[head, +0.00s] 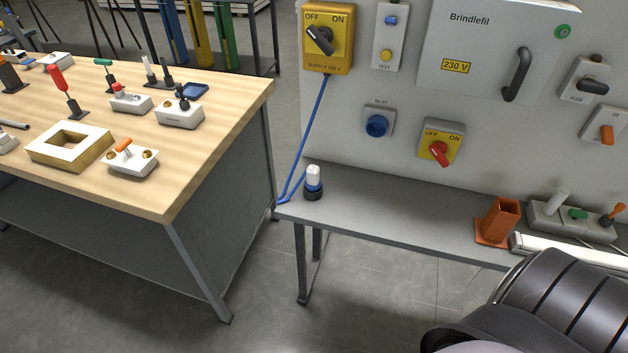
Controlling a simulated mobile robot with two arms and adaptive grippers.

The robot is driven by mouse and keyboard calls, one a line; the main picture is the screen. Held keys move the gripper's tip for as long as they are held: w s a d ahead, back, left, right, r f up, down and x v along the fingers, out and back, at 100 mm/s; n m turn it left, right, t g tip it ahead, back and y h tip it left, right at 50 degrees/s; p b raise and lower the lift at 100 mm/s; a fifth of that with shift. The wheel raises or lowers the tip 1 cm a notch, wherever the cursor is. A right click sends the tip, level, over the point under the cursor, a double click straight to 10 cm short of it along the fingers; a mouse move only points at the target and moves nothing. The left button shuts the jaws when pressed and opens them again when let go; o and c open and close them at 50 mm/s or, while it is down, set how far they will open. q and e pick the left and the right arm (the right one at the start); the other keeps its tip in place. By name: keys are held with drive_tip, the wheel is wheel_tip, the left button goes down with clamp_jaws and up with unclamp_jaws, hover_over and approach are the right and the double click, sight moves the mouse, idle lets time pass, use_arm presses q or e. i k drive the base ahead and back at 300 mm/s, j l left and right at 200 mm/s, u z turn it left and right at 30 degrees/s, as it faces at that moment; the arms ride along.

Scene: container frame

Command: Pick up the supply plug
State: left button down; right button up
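The supply plug (314,177) has a white upper part and a dark blue lower part. It stands upright in a dark round base at the left end of the grey shelf (380,215). A blue cable (314,125) hangs from the yellow supply switch box (328,38) and runs down to the shelf beside the plug. A blue inlet socket (377,124) sits on the panel above the shelf. A dark ribbed part of my own arm fills the lower right corner. Neither gripper's fingers are visible.
A wooden workbench (215,125) with several tools and fixtures stands at the left, with a floor gap before the shelf. An orange holder (499,221) and a grey tool block (570,220) occupy the shelf's right side. The shelf between plug and holder is clear.

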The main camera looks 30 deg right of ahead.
sight(313, 183)
drive_tip(key=z, duration=1.45)
